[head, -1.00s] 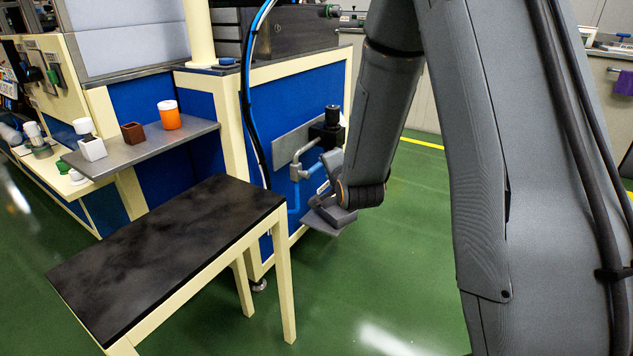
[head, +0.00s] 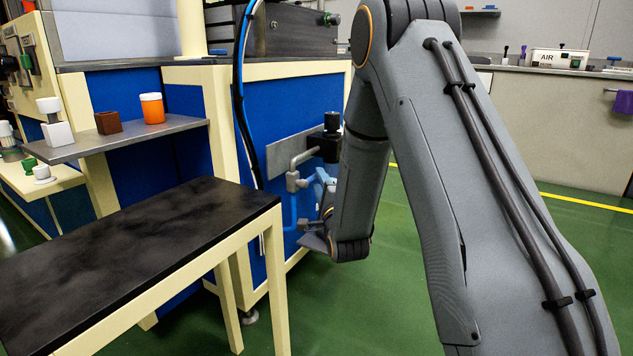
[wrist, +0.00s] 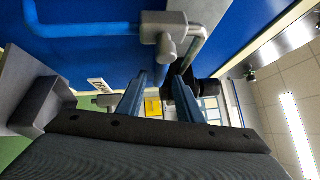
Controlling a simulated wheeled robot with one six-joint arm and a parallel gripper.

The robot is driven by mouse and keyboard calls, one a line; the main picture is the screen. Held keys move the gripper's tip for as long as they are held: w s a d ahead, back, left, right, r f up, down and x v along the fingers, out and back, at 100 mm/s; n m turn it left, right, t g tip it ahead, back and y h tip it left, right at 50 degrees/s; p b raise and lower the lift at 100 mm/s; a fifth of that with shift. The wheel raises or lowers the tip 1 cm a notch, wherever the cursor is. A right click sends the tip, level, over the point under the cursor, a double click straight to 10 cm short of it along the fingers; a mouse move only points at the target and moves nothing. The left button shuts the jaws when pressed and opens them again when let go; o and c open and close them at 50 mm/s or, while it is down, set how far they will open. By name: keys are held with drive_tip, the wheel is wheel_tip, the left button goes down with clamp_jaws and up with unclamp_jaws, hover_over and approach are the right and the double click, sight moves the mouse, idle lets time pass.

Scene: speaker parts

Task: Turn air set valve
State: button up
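The air set valve is on the blue side of the machine in the head view. Its grey valve body (head: 294,181) joins a bent grey pipe, a blue tube below and a black regulator (head: 329,142). My gripper (head: 314,182) is close beside the valve, partly hidden by my own arm. In the wrist view, the grey valve body (wrist: 163,27) and its short stem (wrist: 166,50) are just beyond the fingertips. My gripper (wrist: 161,78) is open, with a clear gap between its two bluish fingers. I cannot tell whether a finger touches the valve.
A black-topped table (head: 130,245) stands left of the arm. A grey shelf (head: 150,137) holds an orange jar (head: 152,108), a brown box (head: 108,122) and a white block. A dark cable hangs left of the valve. Green floor is free at the right.

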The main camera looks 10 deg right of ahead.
drive_tip(key=shift+w+r+b, duration=0.15)
drive_tip(key=shift+w+b, duration=0.25)
drive_tip(key=shift+w, duration=0.65)
drive_tip(key=shift+w+r+b, duration=0.15)
drive_tip(key=shift+w+b, duration=0.2)
drive_tip(key=shift+w, duration=0.7)
drive_tip(key=shift+c, duration=0.4)
clamp_jaws()
